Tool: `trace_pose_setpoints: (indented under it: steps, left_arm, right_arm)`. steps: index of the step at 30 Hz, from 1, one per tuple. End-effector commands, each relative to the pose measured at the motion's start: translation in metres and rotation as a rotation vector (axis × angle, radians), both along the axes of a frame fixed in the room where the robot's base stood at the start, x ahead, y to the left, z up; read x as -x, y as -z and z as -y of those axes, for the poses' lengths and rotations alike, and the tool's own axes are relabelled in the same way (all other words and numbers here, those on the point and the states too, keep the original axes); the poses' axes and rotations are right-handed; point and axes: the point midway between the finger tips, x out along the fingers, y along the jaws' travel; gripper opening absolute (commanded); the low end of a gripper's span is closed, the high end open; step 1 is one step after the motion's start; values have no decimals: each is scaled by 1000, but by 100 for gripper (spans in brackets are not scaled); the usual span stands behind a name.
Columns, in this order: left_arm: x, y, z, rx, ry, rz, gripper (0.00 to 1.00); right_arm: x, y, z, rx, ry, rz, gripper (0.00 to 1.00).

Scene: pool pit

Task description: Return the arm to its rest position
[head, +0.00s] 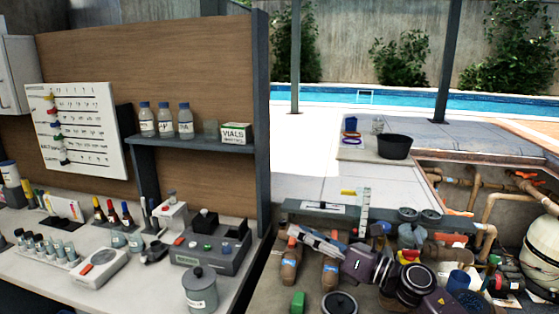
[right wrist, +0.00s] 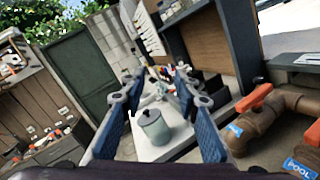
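My right arm (head: 400,280) comes in from the lower right of the head view and reaches left over the pipework. Its gripper (head: 300,235) points left toward the bench, above brown valve pipes. In the right wrist view the gripper (right wrist: 155,78) has its two blue-padded fingers spread wide apart, with nothing held between them. A grey lidded canister (right wrist: 154,127) shows beyond and between the fingers, on the bench. My left arm and gripper are not in view.
The canister (head: 200,290) stands at the bench's (head: 135,290) front right corner. A grey post (head: 261,120) and a shelf (head: 190,143) rise behind. Brown pipes with orange handles (right wrist: 255,98) lie right of the gripper. A black bucket (head: 394,147) stands on the far paving.

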Motion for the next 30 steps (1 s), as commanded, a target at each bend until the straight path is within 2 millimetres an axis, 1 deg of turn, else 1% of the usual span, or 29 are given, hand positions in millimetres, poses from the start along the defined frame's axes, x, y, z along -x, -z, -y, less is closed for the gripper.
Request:
trace_pose_setpoints:
  steps: [1,3,5,7,8,9,11,12,14,15,17,18,20,21,23,24,26,27,29,30]
  left_arm:
    - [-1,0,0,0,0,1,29]
    - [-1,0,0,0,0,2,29]
    - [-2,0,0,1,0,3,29]
    - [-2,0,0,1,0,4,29]
    - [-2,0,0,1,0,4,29]
    - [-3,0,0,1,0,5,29]
    - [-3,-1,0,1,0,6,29]
    - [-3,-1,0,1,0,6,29]
    - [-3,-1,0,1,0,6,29]
    - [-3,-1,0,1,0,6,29]
    - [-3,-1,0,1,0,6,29]
    - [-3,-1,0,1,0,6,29]
    - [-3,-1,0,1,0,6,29]
    - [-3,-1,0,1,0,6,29]
    - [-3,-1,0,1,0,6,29]
    - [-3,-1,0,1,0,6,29]
    - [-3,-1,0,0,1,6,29]
    - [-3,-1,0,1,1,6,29]
    - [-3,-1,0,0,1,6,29]
    - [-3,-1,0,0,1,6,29]
  right_arm:
    - [5,0,-2,-134,50,-70,29]
    - [7,-1,5,-317,130,-171,29]
    - [9,4,17,-472,205,-268,29]
    - [13,16,36,-649,296,-390,29]
    - [16,23,45,-723,339,-443,29]
    - [20,36,57,-820,394,-518,29]
    - [30,58,76,-960,483,-632,29]
    - [39,76,89,-1052,546,-710,29]
    - [56,105,107,-1185,645,-828,29]
    - [71,127,117,-1267,714,-907,29]
    - [97,159,131,-1387,823,-1025,29]
    - [117,181,139,-1463,899,-1103,29]
    - [150,211,148,-1566,1015,-1215,29]
    - [174,229,152,-1624,1093,-1283,29]
    - [208,252,155,-1698,1201,-1373,29]
    - [229,263,156,-1738,1267,-1423,29]
    - [258,277,156,-1784,1355,-1487,29]
    - [275,284,157,-1808,1409,-1523,29]
    - [300,293,155,-1838,1485,-1572,29]
    - [316,297,154,-1857,1533,-1602,29]
